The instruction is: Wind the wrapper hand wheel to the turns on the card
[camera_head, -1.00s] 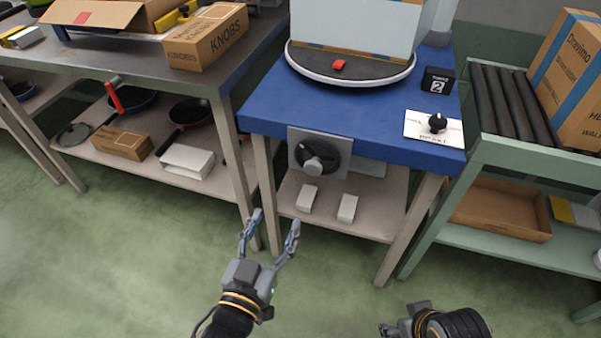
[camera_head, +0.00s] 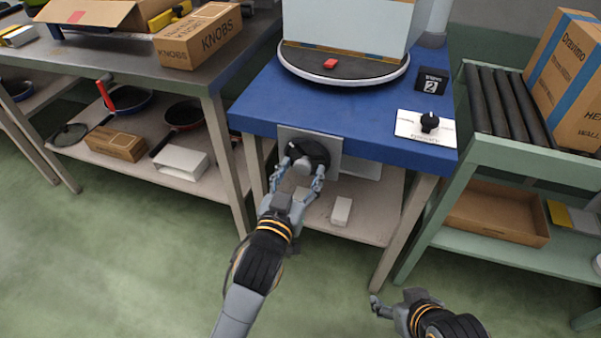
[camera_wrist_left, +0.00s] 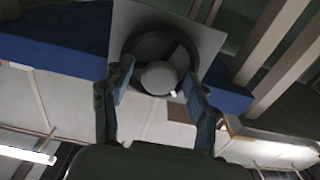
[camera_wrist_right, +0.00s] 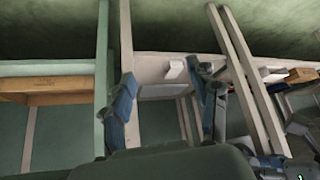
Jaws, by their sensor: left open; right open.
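The black hand wheel (camera_head: 318,152) with a grey hub sits on a grey plate on the front of the blue table (camera_head: 375,140). My left gripper (camera_head: 297,180) is open at the wheel, its fingers on either side of the hub. In the left wrist view the wheel (camera_wrist_left: 142,48) lies between and beyond the open fingers (camera_wrist_left: 157,90); I cannot tell whether they touch it. The small black card (camera_head: 431,84) on the table top reads 2. My right gripper (camera_head: 385,308) is low at the front right; it is open and empty in the right wrist view (camera_wrist_right: 168,95).
A turntable (camera_head: 345,76) with a large pale box and a red piece stands on the blue table. A white panel with a black knob (camera_head: 429,122) lies at right. A roller conveyor (camera_head: 507,105) stands right, a shelf bench with pans left. The floor in front is clear.

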